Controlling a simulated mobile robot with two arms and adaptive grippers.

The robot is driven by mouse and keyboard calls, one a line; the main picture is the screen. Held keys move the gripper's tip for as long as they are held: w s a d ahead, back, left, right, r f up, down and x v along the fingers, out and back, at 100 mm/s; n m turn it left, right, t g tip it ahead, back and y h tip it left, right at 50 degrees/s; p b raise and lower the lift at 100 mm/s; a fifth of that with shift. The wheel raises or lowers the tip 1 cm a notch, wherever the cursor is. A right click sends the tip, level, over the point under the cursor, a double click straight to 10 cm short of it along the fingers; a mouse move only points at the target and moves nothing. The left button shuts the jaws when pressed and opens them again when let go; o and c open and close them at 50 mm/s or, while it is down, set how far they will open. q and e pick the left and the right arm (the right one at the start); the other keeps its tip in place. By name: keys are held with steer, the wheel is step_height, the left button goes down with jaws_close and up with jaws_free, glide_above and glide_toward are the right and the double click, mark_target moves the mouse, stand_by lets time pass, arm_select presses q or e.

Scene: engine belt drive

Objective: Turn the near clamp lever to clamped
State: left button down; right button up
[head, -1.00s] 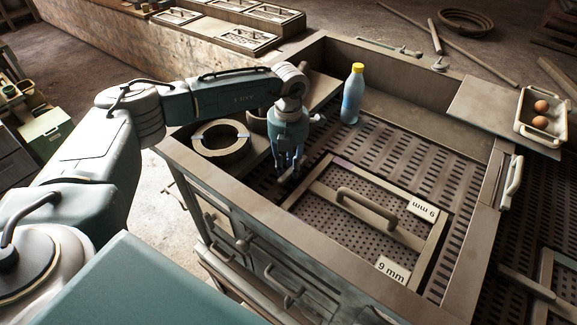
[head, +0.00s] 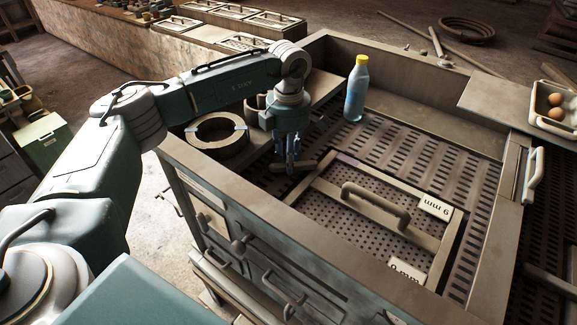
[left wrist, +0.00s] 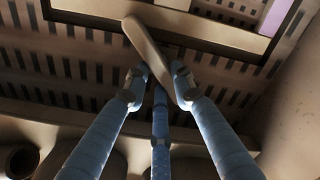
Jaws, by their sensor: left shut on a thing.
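The clamp lever (head: 305,165) is a short brown bar beside the left corner of the framed perforated panel (head: 385,254). In the left wrist view the lever (left wrist: 146,50) runs slantwise from the upper left down between my fingers. My left gripper (head: 290,168) points down at it, with its blue fingers (left wrist: 158,84) shut on the lever. The gripped end of the lever and its pivot are partly hidden by the fingers. My right gripper is in neither view.
A blue bottle with a yellow cap (head: 356,90) stands behind the panel. A ring-shaped coil (head: 217,136) lies left of my gripper. The panel has a raised handle (head: 376,204). A tray with eggs (head: 556,107) sits at the right.

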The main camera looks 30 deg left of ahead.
arm_select(q)
steer(key=m+b, duration=0.2)
steer(key=m, duration=0.1)
steer(key=shift+w+m, duration=0.3)
steer(key=shift+w, duration=0.05)
steer(key=shift+w+d+r+m+b, duration=0.15)
steer(key=shift+m+b, duration=0.2)
steer(key=shift+m, duration=0.8)
steer(key=shift+w+a+r+m+b, duration=0.1)
steer(key=shift+m+b, duration=0.25)
steer(key=shift+m, duration=0.8)
steer(key=c, duration=1.5)
jaws_free()
steer(key=shift+o, duration=0.3)
steer(key=shift+f, duration=0.1)
step_height(320, 180, up, 12)
